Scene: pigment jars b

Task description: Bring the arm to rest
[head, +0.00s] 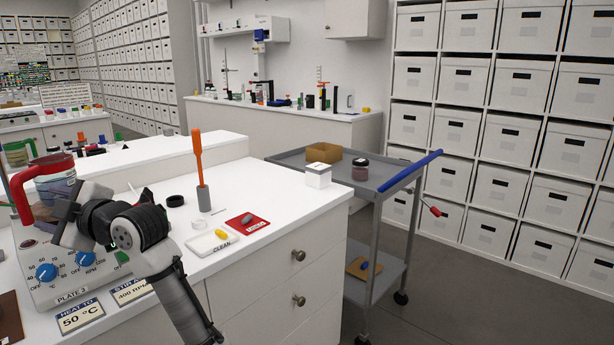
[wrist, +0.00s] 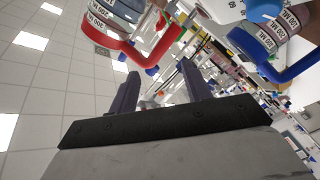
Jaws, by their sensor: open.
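My arm is folded over the left side of the white bench (head: 290,195). My gripper shows in the wrist view (wrist: 160,88), with two dark fingers apart and nothing between them. In the head view its fingers cannot be made out; the wrist end is beside a red-handled jug (head: 50,185) on the hot plate (head: 75,275). In the wrist view a red-handled vessel (wrist: 150,45) is beyond the fingers, and a blue-handled vessel (wrist: 275,50) is at the right. Whether the arm touches the jug or plate cannot be told.
An orange-handled tool (head: 197,155) stands upright in a grey holder.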

